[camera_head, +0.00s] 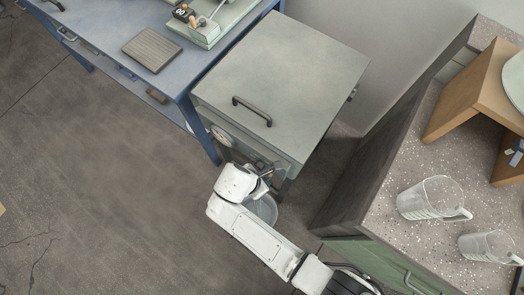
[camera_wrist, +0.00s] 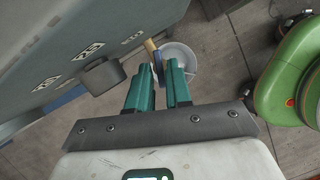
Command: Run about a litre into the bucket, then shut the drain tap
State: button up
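The grey-green tank (camera_head: 285,75) stands in the middle of the head view, with a black handle on its closed lid. A pale bucket (camera_head: 264,209) stands on the floor below its front corner, partly hidden by my arm; the wrist view also shows it (camera_wrist: 178,62), beyond my fingertips. A small tap (camera_wrist: 152,47) with a tan end and a dark blue-grey part shows between my green fingers, above the bucket. My gripper (camera_wrist: 159,68) is open, its fingers apart on either side of the tap part; I cannot tell whether they touch it. The water level is not readable.
A blue bench (camera_head: 115,35) with a grey pad and a scale stands at left. A speckled counter (camera_head: 385,225) holds two clear jugs (camera_head: 432,198) (camera_head: 488,246) at right. A dark block (camera_wrist: 102,76) juts from the tank's face. The floor at left is clear.

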jog(key=shift+c, duration=0.5)
grip_shut()
jog(key=shift+w+m+g+h, duration=0.15)
jog(key=shift+m+g+h, duration=0.2)
jog(key=shift+m, duration=0.75)
jog(key=shift+w+m+g, duration=0.15)
jog(key=shift+m+g, duration=0.6)
jog(key=shift+m, duration=1.05)
jog(key=shift+a, duration=0.1)
jog(key=shift+o, duration=0.5)
grip_release()
